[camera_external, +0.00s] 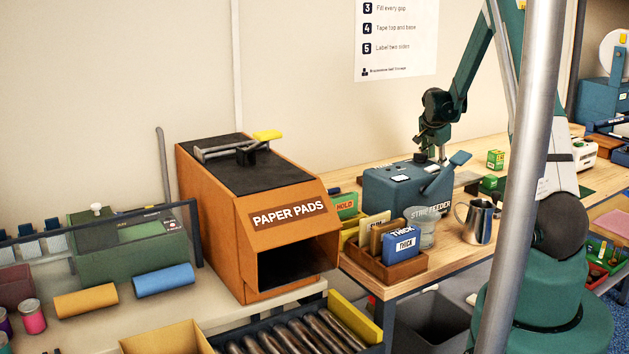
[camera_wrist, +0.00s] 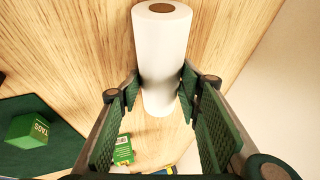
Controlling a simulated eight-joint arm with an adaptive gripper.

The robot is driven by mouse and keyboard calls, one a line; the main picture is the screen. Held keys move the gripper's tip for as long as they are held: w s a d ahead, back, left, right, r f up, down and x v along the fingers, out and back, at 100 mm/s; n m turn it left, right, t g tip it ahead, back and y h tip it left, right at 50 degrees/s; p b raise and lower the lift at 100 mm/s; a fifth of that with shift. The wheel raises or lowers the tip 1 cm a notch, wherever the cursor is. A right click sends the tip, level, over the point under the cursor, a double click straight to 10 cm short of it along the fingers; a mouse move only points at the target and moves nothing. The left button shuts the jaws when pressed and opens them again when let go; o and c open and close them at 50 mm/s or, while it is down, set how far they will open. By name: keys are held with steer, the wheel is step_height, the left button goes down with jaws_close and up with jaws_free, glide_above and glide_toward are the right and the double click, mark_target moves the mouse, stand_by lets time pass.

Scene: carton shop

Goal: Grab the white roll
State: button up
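The white roll (camera_wrist: 160,45) shows in the wrist view at the top middle, with a brown core at its upper end. My gripper (camera_wrist: 160,92) is open, with one green-padded finger on each side of the lower part of the roll. The fingertips are very close to the roll's sides; whether they touch it I cannot tell. In the external view my gripper is largely hidden behind the blue strip feeder (camera_external: 395,190), and the roll cannot be seen.
A green tags box (camera_wrist: 28,131) stands left in the wrist view, and a smaller green box (camera_wrist: 123,150) is below the roll. A metal post crosses the view.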

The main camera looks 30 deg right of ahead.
mark_target(435, 159)
steer(key=c, duration=0.4)
steer(key=shift+o, duration=0.2)
steer(key=shift+r, duration=5)
